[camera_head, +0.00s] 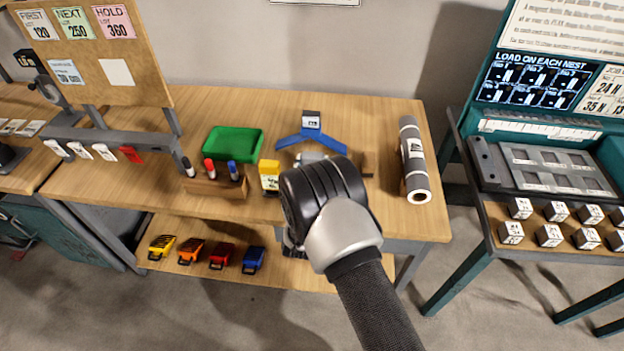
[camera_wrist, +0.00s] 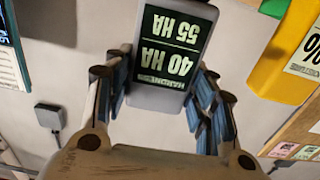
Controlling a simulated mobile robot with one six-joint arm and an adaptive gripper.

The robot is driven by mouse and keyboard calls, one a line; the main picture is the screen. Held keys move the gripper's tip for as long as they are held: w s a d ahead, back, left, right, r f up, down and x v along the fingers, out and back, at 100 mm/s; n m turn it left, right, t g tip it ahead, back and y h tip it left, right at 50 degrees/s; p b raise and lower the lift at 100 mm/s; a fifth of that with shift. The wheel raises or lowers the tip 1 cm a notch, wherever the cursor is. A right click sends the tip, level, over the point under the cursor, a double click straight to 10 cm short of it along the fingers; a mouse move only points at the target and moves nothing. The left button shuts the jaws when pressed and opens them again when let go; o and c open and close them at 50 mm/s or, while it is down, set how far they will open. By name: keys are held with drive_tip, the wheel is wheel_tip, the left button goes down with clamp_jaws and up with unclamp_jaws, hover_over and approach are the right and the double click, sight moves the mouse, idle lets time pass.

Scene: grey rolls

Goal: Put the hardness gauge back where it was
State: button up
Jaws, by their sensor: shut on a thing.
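The hardness gauge (camera_wrist: 145,100) is a grey block with a dark label reading 40 HA and 55 HA. It shows at the top middle of the wrist view, its text upside down there. My gripper (camera_wrist: 163,78) is shut on it, one finger along each side. In the head view my own wrist and arm hide the gauge and the fingers, over the front of the wooden bench (camera_head: 340,215).
A yellow device (camera_head: 269,175) stands just left of my wrist. Behind are a green tray (camera_head: 233,145) and a blue angled stand (camera_head: 311,138). A pen holder (camera_head: 215,187) is at left, a grey roll (camera_head: 413,158) at right. Blocks (camera_head: 549,235) stand on the right table.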

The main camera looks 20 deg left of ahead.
drive_tip(key=shift+f+b, duration=0.55)
drive_tip(key=shift+f, duration=1.5)
drive_tip(key=shift+f, duration=0.1)
drive_tip(key=shift+f, duration=0.15)
drive_tip(key=o, duration=1.4)
drive_tip(key=shift+c, duration=0.2)
drive_tip(key=shift+r, duration=0.25)
drive_tip(key=p+v, duration=0.2)
drive_tip(key=v, duration=1)
